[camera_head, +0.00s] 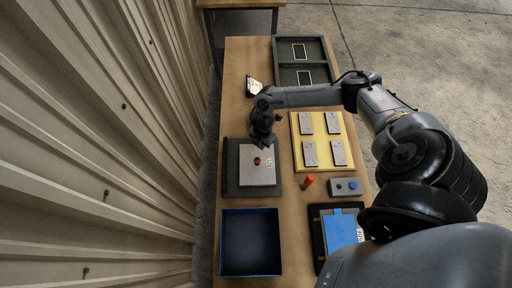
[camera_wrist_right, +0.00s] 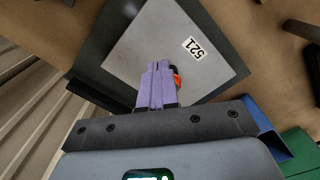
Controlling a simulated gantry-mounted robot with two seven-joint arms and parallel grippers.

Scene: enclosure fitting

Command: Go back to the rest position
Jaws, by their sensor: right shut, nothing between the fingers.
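My right gripper (camera_head: 264,146) is over the upper edge of a grey plate (camera_head: 257,178) that lies on a dark base (camera_head: 232,172) on the table. In the right wrist view its purple fingers (camera_wrist_right: 158,66) are together with nothing between them. The grey plate (camera_wrist_right: 150,45) shows beyond them with a label reading 521. A red-orange part (camera_wrist_right: 177,77) on the plate is partly hidden behind the fingers; it also shows on the plate in the head view (camera_head: 257,161). Whether the fingers touch anything cannot be told. My left gripper is not in view.
A yellow tray (camera_head: 318,117) holds several grey plates. A dark two-part tray (camera_head: 303,63), a blue bin (camera_head: 251,242), an orange-red cylinder (camera_head: 308,182), a grey box with a blue button (camera_head: 345,187) and a blue folder-like item (camera_head: 341,231) surround it. A corrugated wall stands left.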

